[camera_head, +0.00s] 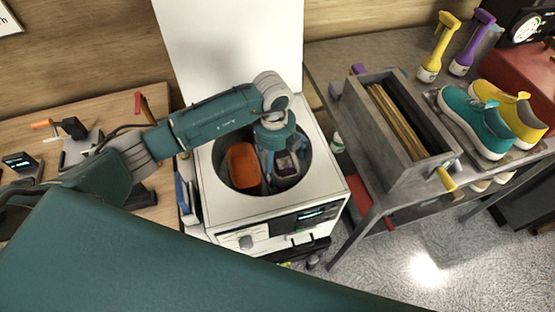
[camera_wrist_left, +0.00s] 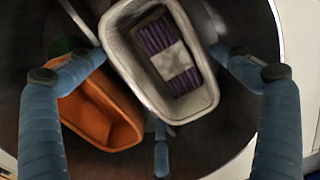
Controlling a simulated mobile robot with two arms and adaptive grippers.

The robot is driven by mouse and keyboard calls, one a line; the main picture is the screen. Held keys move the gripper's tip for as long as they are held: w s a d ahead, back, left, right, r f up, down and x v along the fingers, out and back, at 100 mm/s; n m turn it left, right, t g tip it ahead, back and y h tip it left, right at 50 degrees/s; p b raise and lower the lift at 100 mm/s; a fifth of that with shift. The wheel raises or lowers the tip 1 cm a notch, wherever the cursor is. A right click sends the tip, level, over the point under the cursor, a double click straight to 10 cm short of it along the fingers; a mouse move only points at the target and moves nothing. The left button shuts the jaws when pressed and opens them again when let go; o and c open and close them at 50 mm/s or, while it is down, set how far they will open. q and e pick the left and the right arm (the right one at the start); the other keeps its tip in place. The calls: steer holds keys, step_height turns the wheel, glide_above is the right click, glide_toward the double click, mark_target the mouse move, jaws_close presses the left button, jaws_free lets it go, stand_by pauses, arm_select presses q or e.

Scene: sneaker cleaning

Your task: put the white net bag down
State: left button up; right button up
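The white net bag (camera_head: 286,182) is a pale, tray-shaped piece with dark purple contents, low inside the round opening of the white machine. In the left wrist view the white net bag (camera_wrist_left: 203,101) sits tilted between my fingers. My left gripper (camera_head: 284,168) reaches down into the opening from above, its fingers around the bag. In the left wrist view my left gripper (camera_wrist_left: 158,75) has its fingertips close to the bag's edges; whether they press on it is unclear. My right gripper is out of view.
An orange container (camera_head: 243,166) lies beside the bag in the opening of the white machine (camera_head: 225,218). A grey bin (camera_head: 390,160), teal shoe (camera_head: 475,122) and yellow shoe (camera_head: 520,113) stand on the right table. A wooden table (camera_head: 165,205) is on the left.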

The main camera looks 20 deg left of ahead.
mark_target(276, 170)
arm_select(q)
steer(key=shift+r, duration=0.65)
step_height(276, 170, up, 11)
steer(key=b, duration=0.3)
steer(key=shift+s+a, duration=0.15)
steer(key=shift+a, duration=0.1)
